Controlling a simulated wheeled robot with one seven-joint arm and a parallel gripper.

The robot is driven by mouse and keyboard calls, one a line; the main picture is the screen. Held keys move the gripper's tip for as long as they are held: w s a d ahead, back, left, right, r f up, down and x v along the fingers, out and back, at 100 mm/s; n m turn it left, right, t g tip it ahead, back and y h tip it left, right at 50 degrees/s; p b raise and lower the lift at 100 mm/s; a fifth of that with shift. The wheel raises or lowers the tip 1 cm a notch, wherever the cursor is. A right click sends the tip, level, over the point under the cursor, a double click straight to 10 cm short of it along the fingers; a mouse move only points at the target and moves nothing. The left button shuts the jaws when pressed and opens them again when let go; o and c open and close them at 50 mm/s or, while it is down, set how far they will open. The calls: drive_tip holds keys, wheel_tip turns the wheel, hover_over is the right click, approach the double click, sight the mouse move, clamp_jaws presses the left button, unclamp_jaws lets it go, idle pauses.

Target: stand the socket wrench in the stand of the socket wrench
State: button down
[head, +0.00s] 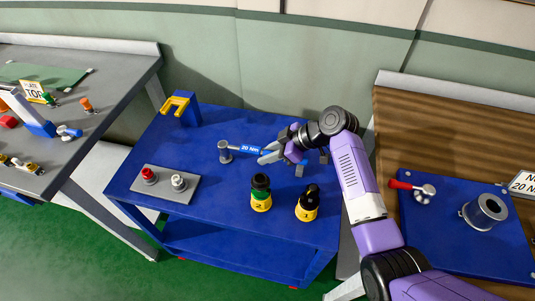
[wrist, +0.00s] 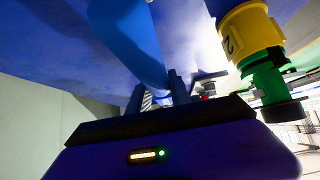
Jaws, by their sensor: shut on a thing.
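The socket wrench (head: 241,149) has a grey metal head at its left end, a "20 Nm" label and a blue handle. It is roughly level over the blue cart; I cannot tell whether it touches the top. My gripper (head: 281,152) is shut on its handle, hiding part of it. In the wrist view the blue handle (wrist: 138,40) runs up from between my gripper's fingers (wrist: 160,95). A blue block with a yellow forked top (head: 177,104), apparently the stand, is at the cart's back left, apart from the wrench.
A grey plate (head: 160,190) with red and white knobs lies at the cart's front left. Two black-and-yellow holders, numbered 2 (head: 261,194) and 1 (head: 307,204), stand in front of my gripper. A red-handled tool (head: 410,187) lies on the right table. The cart's back middle is clear.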

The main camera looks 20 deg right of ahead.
drive_tip(key=shift+f+b, duration=0.9)
drive_tip(key=shift+f, duration=0.1)
idle(2.2)
drive_tip(key=c, duration=1.1)
unclamp_jaws()
drive_tip(key=v, duration=0.7)
drive_tip(key=shift+s+d+r+b, duration=0.2)
drive_tip(key=shift+d+r+b, duration=0.05)
drive_tip(key=shift+b, duration=0.15)
